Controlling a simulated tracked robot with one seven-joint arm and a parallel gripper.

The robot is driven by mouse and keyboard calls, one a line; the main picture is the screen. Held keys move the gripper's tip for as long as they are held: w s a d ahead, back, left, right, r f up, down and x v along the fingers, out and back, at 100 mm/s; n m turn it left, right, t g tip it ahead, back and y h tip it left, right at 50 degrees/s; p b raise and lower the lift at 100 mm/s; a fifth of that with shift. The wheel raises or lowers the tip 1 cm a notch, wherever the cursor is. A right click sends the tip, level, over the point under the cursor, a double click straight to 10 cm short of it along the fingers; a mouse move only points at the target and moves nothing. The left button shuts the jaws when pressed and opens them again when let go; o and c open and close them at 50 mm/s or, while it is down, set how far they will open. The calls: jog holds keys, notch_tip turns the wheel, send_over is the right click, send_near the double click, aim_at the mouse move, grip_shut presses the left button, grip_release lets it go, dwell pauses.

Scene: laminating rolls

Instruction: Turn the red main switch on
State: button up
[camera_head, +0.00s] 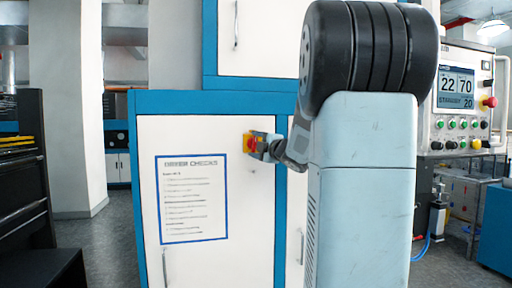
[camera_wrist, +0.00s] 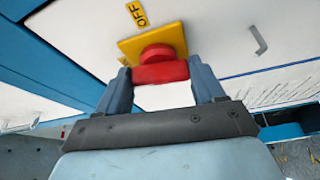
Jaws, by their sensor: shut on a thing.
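The red main switch (camera_wrist: 160,70) is a red knob with a handle bar on a yellow plate (camera_wrist: 184,40), mounted on a white cabinet door. In the wrist view my gripper (camera_wrist: 163,78) has one finger on each side of the red handle and is shut on it. A yellow label reading OFF (camera_wrist: 137,14) is beside the plate. In the head view the switch (camera_head: 248,143) is at the door's upper right, and my gripper (camera_head: 264,147) reaches it from the right, partly hiding it. Any ON label is not visible.
The cabinet (camera_head: 145,240) has blue edges and a printed checks sheet (camera_head: 192,198) on its door, with a door handle (camera_head: 165,268) below. A control panel (camera_head: 460,95) with a display and buttons stands at the right. Dark equipment (camera_head: 25,190) stands at the left.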

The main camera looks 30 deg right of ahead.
jog(key=shift+w+a+f+n+g, duration=0.15)
jog(key=shift+n+g, duration=0.25)
jog(key=shift+n, duration=0.4)
jog(key=o, duration=0.7)
jog(key=shift+a, duration=0.1)
jog(key=o, duration=0.3)
jog(key=shift+o, duration=0.2)
jog(key=s+d, duration=0.1)
jog(key=s, duration=1.3)
jog(key=shift+d, duration=0.4)
